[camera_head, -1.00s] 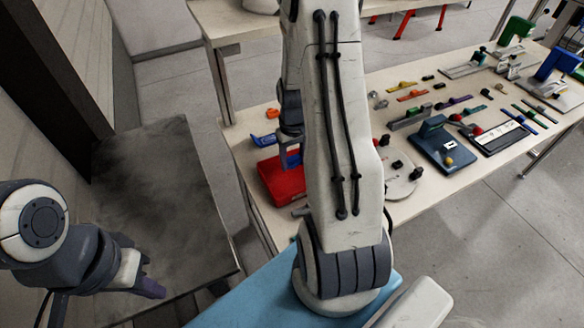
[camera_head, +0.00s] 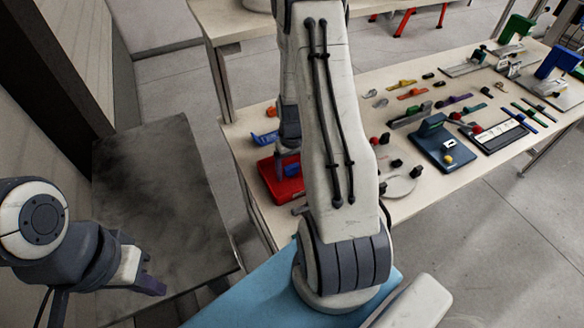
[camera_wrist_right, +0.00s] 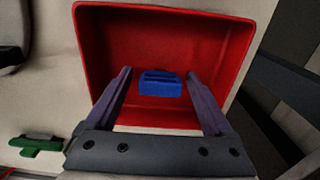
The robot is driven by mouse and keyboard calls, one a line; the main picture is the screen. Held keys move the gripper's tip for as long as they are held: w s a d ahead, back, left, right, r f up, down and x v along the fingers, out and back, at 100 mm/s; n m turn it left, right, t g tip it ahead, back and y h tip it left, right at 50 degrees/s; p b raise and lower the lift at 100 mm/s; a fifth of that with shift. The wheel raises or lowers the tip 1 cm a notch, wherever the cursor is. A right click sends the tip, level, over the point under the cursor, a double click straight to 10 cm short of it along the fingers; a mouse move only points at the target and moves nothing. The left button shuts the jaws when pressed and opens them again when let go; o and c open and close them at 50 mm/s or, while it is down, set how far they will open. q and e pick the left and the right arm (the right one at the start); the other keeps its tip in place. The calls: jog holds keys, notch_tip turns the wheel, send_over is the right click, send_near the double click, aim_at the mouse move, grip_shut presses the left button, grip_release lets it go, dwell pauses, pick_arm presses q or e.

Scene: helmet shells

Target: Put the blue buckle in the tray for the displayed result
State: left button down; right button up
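The blue buckle (camera_wrist_right: 160,83) shows inside the outline of the red tray (camera_wrist_right: 105,45) in the right wrist view, near its middle. My right gripper (camera_wrist_right: 158,74) is open, with one finger on each side of the buckle and a visible gap to each. Whether the buckle rests on the tray floor is hard to tell. In the head view the red tray (camera_head: 284,192) lies at the table's near left edge, partly hidden by my right arm, with my right gripper (camera_head: 289,166) over it. My left gripper (camera_head: 152,284) hangs at the lower left, away from the table.
Another blue piece (camera_head: 264,138) lies behind the tray. A green piece (camera_wrist_right: 38,146) lies left of the tray in the wrist view. A round plate (camera_head: 398,184), a blue stand (camera_head: 440,150) and several small coloured parts cover the table further right.

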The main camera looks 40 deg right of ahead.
aim_at(292, 167)
notch_tip(292, 167, up, 12)
jog(key=shift+r+b, duration=0.2)
jog(key=shift+b, duration=0.15)
jog(key=s+a+r+n, duration=0.1)
jog(key=a+r+n, duration=0.15)
jog(key=a, duration=0.75)
jog(key=s+a+r+n, duration=0.15)
jog(key=a+r, duration=0.25)
jog(key=a, duration=0.6)
jog(key=s+a+r+n, duration=0.1)
jog(key=s+a+n, duration=0.2)
jog(key=s+a, duration=0.2)
jog(key=s+a+r+n+y, duration=0.1)
jog(key=s+a+n, duration=0.1)
jog(key=s+a, duration=0.4)
jog(key=s, duration=0.3)
jog(key=shift+s+r+n, duration=0.35)
jog(key=shift+s+n, duration=0.05)
jog(key=shift+a, duration=0.1)
